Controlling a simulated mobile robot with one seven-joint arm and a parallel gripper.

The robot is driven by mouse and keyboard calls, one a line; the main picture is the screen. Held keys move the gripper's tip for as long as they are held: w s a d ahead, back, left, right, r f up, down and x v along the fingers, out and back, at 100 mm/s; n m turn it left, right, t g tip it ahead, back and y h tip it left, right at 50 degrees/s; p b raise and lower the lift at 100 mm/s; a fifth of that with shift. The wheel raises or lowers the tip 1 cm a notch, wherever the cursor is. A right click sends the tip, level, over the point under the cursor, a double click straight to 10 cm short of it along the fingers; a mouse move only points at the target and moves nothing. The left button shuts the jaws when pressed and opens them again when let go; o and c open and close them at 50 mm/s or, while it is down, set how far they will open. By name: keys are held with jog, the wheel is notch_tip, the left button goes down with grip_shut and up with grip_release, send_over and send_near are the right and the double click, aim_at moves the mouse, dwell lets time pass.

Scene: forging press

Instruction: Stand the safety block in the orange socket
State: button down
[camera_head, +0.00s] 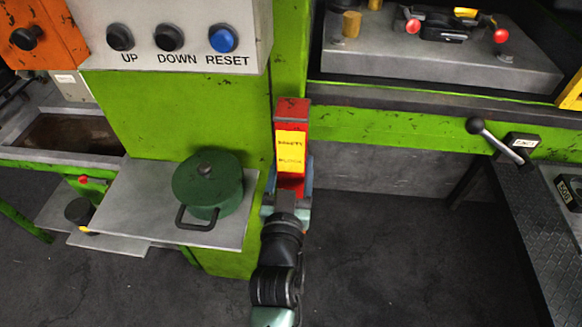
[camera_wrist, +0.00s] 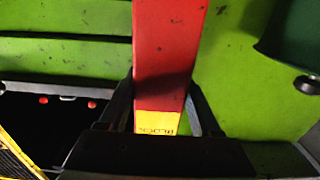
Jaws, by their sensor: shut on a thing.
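The safety block (camera_head: 291,112) is a long red bar with a yellow label. It stands out beyond my gripper (camera_head: 287,190) in the head view, in front of the green press frame. The wrist view shows the block (camera_wrist: 168,45) running up between the two dark fingers of my gripper (camera_wrist: 164,105), which are shut on its labelled part. The block's far end is cut off at the top of the wrist view. I cannot make out an orange socket in either view.
A green lidded pot (camera_head: 208,183) stands on a grey shelf (camera_head: 130,205) left of my arm. A control panel (camera_head: 180,55) hangs above it. The press bed (camera_head: 440,62), with red-knobbed tooling, lies at upper right. A lever (camera_head: 497,142) and dark tread plate (camera_head: 545,220) are at right.

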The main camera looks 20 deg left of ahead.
jog(key=shift+w+a, duration=0.2)
jog(key=shift+f, duration=0.2)
jog(key=shift+c, duration=0.4)
grip_release()
jog(key=shift+s+f, duration=0.1)
jog(key=shift+f, duration=0.1)
jog(key=shift+r, duration=0.1)
jog(key=b+v, duration=0.1)
jog(key=v, duration=1.1)
jog(key=shift+b, duration=0.35)
jog(key=shift+d, duration=0.1)
